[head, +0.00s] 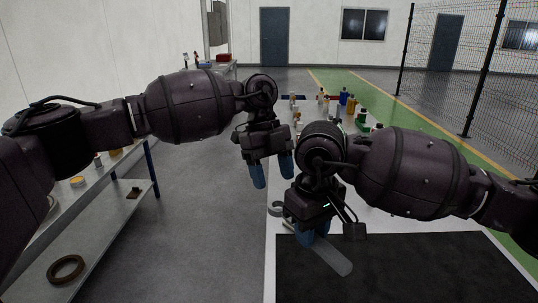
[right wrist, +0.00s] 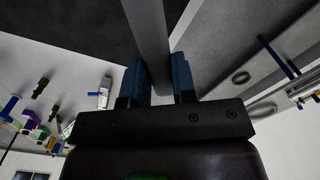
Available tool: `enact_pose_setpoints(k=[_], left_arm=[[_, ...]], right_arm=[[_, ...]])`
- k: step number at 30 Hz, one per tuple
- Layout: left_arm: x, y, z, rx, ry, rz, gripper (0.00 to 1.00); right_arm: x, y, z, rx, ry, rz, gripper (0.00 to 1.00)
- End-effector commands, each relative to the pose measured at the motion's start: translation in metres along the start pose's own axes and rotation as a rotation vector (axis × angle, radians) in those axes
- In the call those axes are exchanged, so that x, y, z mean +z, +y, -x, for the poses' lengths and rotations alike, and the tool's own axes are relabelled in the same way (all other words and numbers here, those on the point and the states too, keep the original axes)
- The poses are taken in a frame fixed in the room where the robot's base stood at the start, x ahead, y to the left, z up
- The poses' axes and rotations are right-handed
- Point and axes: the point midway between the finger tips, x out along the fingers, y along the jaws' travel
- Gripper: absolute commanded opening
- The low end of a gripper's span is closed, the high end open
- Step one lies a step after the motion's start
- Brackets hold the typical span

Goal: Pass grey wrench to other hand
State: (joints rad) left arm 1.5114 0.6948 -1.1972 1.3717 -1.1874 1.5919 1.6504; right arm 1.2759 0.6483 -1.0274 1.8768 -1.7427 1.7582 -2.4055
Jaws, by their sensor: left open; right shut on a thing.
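The grey wrench (head: 334,261) is held by my right gripper (head: 311,236) above the white table with the black mat. Its handle slants down to the right, and its curved jaw end shows at the left of the gripper. In the right wrist view the wrench (right wrist: 149,35) passes as a flat grey bar between the two blue fingers of the right gripper (right wrist: 161,78). My left gripper (head: 272,173) is open and empty, with its blue fingers pointing down. It hangs a little up and left of the wrench's jaw end, apart from it.
A black mat (head: 400,268) covers the near part of the white table (head: 270,258). Several bottles and small items, including a blue bottle (head: 343,97), stand at its far end. A grey shelf bench (head: 110,215) with a brown ring (head: 66,270) stands left. Clear floor lies between.

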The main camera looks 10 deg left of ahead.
Motion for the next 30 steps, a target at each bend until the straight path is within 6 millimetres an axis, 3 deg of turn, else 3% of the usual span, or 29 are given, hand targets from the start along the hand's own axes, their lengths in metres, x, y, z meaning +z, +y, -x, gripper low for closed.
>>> enact_pose_setpoints(k=[6,12,25,26,30], left_arm=[[-0.001,0.000,-0.035,0.003,0.002,-0.002,0.61],[-0.001,0.000,-0.055,0.001,0.002,-0.001,0.61],[-0.001,0.000,-0.064,0.000,0.001,-0.002,0.61],[-0.001,0.000,-0.064,0.000,0.001,-0.002,0.59],[-0.001,0.000,-0.064,0.000,0.001,-0.002,0.38]], right_arm=[[0.000,0.000,0.001,0.000,0.001,0.000,0.00],[0.000,0.000,0.001,0.000,0.001,0.000,0.00],[0.000,0.000,0.001,0.000,0.001,0.000,0.00],[0.000,0.000,0.001,0.000,0.001,0.000,0.00],[0.000,0.000,0.001,0.000,0.001,0.000,0.00]])
